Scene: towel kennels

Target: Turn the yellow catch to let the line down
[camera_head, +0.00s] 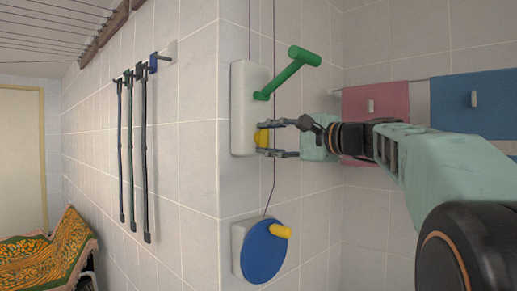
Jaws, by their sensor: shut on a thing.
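The yellow catch (262,137) sits low on a white wall plate (241,110). My gripper (264,139) comes in from the right and is shut on the catch, which it partly covers. A green handle (288,73) is fixed to the same plate above the catch and points up and to the right. A thin dark line (273,185) runs down the wall to a blue disc (264,251) with a yellow knob (281,231). The line also shows above the plate.
Several leashes (129,150) hang from wall hooks at left. A pink towel (385,105) and a blue towel (475,98) hang behind my arm. A patterned cloth (50,250) lies at lower left. A slatted rack (50,35) is overhead.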

